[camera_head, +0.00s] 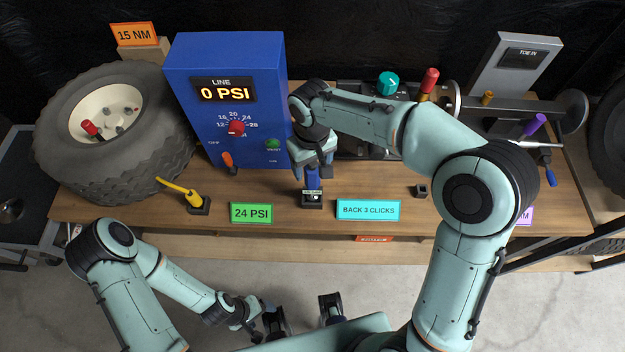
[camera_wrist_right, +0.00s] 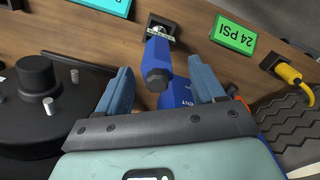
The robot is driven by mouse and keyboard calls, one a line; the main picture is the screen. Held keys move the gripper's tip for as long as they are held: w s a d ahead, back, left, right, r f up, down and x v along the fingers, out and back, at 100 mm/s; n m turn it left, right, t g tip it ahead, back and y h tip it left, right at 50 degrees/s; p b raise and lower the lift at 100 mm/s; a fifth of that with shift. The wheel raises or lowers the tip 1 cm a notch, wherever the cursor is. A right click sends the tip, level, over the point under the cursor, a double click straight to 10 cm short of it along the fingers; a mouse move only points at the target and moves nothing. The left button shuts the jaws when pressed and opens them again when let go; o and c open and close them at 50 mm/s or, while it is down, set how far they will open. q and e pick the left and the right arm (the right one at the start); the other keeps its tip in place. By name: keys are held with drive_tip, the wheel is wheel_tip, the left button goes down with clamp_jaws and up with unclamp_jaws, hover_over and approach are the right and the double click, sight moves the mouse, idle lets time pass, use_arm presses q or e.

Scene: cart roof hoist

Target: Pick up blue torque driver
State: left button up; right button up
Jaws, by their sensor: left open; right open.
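The blue torque driver (camera_head: 312,177) stands in a small dark holder (camera_head: 312,198) near the front edge of the wooden bench, its upper part hidden by my right gripper (camera_head: 312,170). In the right wrist view the driver (camera_wrist_right: 157,62) shows between the two blue fingers of my right gripper (camera_wrist_right: 161,72), with visible gaps on both sides. My right gripper is open and around the driver from above, not clamped on it. My left gripper (camera_head: 303,314) is open and empty, low over the floor in front of the bench.
A blue LINE gauge box (camera_head: 276,80) stands close behind and left of the right gripper. A green 24 PSI sign (camera_head: 251,213) and a cyan BACK 3 CLICKS sign (camera_head: 368,210) flank the holder. A yellow-handled tool (camera_head: 182,190) and a large tire (camera_head: 110,185) are further left.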

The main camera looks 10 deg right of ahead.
sight(312, 172)
drive_tip(key=f, duration=0.4)
drive_tip(key=shift+w+d+f, duration=0.15)
drive_tip(key=shift+w, duration=0.05)
clamp_jaws()
drive_tip(key=shift+r, duration=0.2)
